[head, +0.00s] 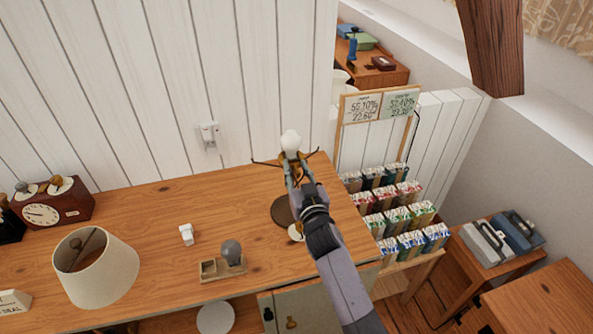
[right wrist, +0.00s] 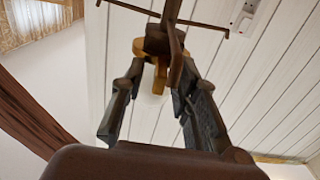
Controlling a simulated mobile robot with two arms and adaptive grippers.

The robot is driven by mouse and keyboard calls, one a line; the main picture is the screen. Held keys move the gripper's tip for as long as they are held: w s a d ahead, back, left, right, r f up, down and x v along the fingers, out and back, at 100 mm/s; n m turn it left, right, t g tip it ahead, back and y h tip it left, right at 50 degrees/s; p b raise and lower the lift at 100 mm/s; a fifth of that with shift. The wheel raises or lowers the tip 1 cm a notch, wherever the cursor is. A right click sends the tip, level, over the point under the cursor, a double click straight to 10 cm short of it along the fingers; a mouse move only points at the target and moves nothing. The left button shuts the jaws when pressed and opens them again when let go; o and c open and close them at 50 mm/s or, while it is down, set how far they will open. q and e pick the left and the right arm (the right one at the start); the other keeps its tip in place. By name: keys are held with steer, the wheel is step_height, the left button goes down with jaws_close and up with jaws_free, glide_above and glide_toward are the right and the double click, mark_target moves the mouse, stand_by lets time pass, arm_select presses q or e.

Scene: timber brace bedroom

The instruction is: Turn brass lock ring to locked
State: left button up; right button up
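A lamp without its shade stands near the table's right end, with a white bulb (head: 291,140) on top, thin dark side arms and a dark round base (head: 285,211). My right gripper (head: 293,174) is at the lamp's upper stem, just below the bulb. In the right wrist view, a brass-coloured part (right wrist: 158,76), likely the lock ring, shows beneath the dark cross arms (right wrist: 178,18). The right gripper's fingers (right wrist: 160,82) are apart on either side of it; contact is unclear. Lock markings are not readable. My left gripper is out of view.
A grey bulb (head: 231,252) sits in a wooden holder (head: 209,269). A display rack of boxes (head: 395,215) adjoins the table's right edge.

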steer(key=shift+s, duration=0.1)
steer(key=s+d, duration=0.2)
steer(key=s, duration=0.9)
steer(key=shift+s, duration=0.35)
steer(key=shift+d, duration=0.15)
